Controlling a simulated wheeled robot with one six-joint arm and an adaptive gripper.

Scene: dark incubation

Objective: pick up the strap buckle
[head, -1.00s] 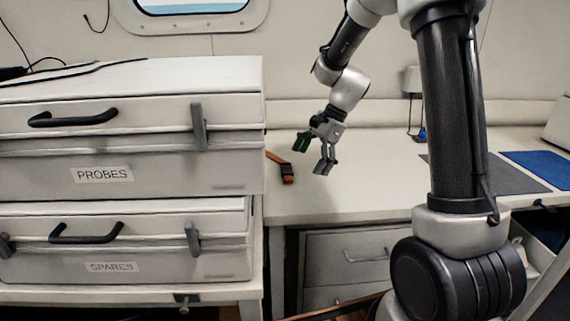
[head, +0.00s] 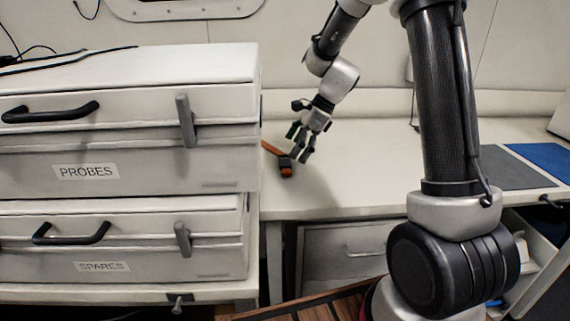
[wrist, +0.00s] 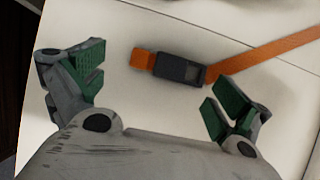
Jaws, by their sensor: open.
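The strap buckle (wrist: 180,69) is a dark block on an orange strap (wrist: 262,54), lying flat on the white desk. In the head view the buckle (head: 286,167) lies near the desk's left front, beside the stacked cases, with the strap (head: 272,149) running back from it. My gripper (head: 297,146) is above the desk, just over and slightly right of the buckle, fingers pointing down. In the wrist view my gripper (wrist: 155,85) is open, with green-padded fingers apart and nothing between them. The buckle shows ahead of the fingers, between left and right finger, nearer the right one.
White cases labelled PROBES (head: 130,158) and SPARES (head: 125,268) are stacked at left, close to the buckle. The desk (head: 380,165) is clear to the right up to a grey mat (head: 508,168) and a blue mat (head: 545,160). A drawer (head: 345,248) sits below the desk.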

